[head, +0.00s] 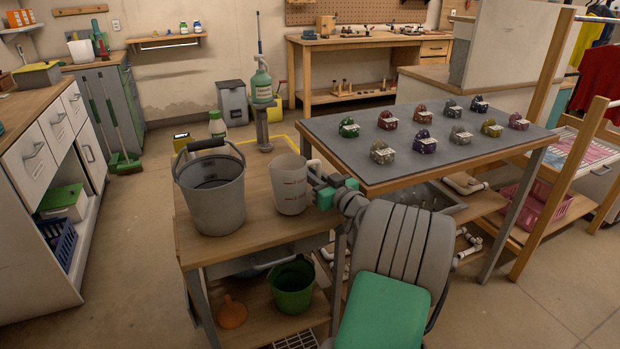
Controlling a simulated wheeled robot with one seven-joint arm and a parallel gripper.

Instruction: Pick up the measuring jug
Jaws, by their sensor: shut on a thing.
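The fingertips are partly hidden by the green and dark gripper body and the handle.
A grey metal bucket (212,195) stands close to the jug's left. A grey table (455,150) with several small coloured items lies to the right. A green bucket (293,287) and orange funnel (231,312) sit on the lower shelf.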

